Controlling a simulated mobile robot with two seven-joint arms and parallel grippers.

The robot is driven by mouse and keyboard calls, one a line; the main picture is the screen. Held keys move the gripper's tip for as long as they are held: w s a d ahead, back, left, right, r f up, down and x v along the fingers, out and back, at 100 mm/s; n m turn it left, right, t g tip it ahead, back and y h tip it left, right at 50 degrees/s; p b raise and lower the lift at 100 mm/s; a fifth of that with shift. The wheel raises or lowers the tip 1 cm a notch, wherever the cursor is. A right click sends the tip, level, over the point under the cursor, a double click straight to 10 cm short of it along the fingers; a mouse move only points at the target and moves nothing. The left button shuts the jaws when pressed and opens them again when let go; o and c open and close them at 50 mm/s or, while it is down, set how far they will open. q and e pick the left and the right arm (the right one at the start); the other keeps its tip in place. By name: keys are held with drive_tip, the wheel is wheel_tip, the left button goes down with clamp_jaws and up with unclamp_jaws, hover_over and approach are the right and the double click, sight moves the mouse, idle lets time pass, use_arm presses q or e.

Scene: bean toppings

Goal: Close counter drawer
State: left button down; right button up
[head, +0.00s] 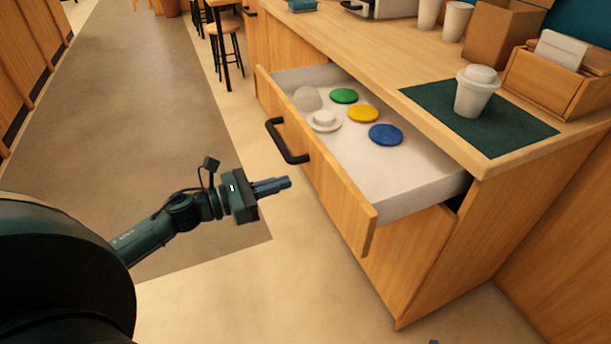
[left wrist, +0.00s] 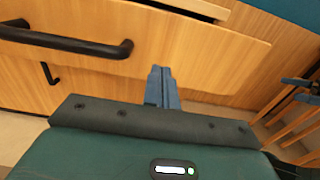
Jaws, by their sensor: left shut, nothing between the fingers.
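The counter drawer (head: 328,166) is pulled well out of the wooden counter, with its white inside showing. Its black bar handle (head: 286,141) is on the front panel; the handle also shows in the left wrist view (left wrist: 70,42). My left gripper (head: 288,182) is shut and empty. It is in front of the drawer panel, below the handle in the head view, and appears apart from it. In the left wrist view the shut fingers (left wrist: 161,75) point toward the wooden front.
Green (head: 344,96), yellow (head: 363,114) and blue lids (head: 386,135) and white lids (head: 323,120) lie in the drawer. A white cup (head: 474,92) stands on a dark green mat (head: 520,130) on the counter. Stools (head: 228,50) stand farther back. The floor left of the drawer is clear.

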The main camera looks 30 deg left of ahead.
sight(319, 172)
use_arm(q)
drive_tip(key=x, duration=0.6)
drive_tip(key=shift+w+d, duration=0.1)
use_arm(e)
drive_tip(key=shift+r, duration=0.1)
drive_tip(key=shift+d, duration=0.1)
use_arm(q)
drive_tip(key=shift+w+d, duration=0.4)
drive_tip(key=shift+w, duration=0.1)
drive_tip(key=b+x, duration=0.2)
drive_tip(key=x, duration=1)
drive_tip(key=shift+b, duration=0.4)
drive_tip(key=b+x, duration=0.2)
drive_tip(key=x, duration=0.4)
drive_tip(key=shift+s+d+f, duration=0.1)
drive_tip(key=shift+f, duration=0.05)
drive_tip(key=b+x, duration=0.1)
drive_tip(key=x, duration=0.2)
drive_tip(key=shift+w+d, duration=0.2)
drive_tip(key=shift+w, duration=0.05)
drive_tip(key=shift+w+d+b, duration=0.35)
drive_tip(key=shift+w, duration=0.1)
drive_tip(key=shift+r, duration=0.3)
use_arm(e)
drive_tip(key=w+f, duration=0.1)
drive_tip(key=w+f+n, duration=0.1)
drive_tip(key=f, duration=0.1)
drive_tip(key=w+f+n+t+y, duration=0.1)
drive_tip(key=shift+w+a+f, duration=0.25)
drive_tip(key=shift+a, duration=0.15)
